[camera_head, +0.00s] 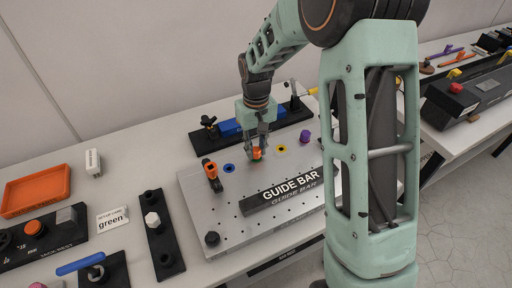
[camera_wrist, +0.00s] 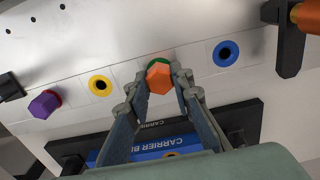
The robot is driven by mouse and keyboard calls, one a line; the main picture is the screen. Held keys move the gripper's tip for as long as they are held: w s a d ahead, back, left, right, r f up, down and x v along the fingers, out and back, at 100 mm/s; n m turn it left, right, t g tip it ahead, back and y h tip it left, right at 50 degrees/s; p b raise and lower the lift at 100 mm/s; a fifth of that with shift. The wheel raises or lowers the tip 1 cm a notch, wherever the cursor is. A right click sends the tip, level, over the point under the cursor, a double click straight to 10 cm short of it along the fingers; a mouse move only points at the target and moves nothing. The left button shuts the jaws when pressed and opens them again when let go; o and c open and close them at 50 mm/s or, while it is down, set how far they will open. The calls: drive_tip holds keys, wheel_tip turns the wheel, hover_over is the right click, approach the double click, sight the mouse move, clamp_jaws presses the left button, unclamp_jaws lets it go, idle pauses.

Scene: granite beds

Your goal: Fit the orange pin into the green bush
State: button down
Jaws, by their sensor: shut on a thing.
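My gripper (camera_head: 260,150) points down over the metal plate and is shut on the orange pin (camera_head: 257,153). In the wrist view the pin's hexagonal orange end (camera_wrist: 159,77) sits between the fingertips (camera_wrist: 160,82). The green bush (camera_wrist: 158,58) shows just behind the pin, partly covered by it and by the fingers. I cannot tell whether the pin's lower end is inside the bush or above it.
A blue bush (camera_wrist: 226,53) and a yellow bush (camera_wrist: 100,85) flank the green one. A purple piece (camera_head: 305,136) and an orange piece on a black stand (camera_head: 211,172) rise nearby. The guide bar (camera_head: 283,190) lies in front; the blue carrier bar (camera_head: 231,127) is behind.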

drive_tip(key=shift+f, duration=0.35)
drive_tip(key=c, duration=1.6)
unclamp_jaws()
drive_tip(key=shift+r, duration=0.1)
drive_tip(key=shift+r+p, duration=1.6)
drive_tip(key=shift+r, duration=0.9)
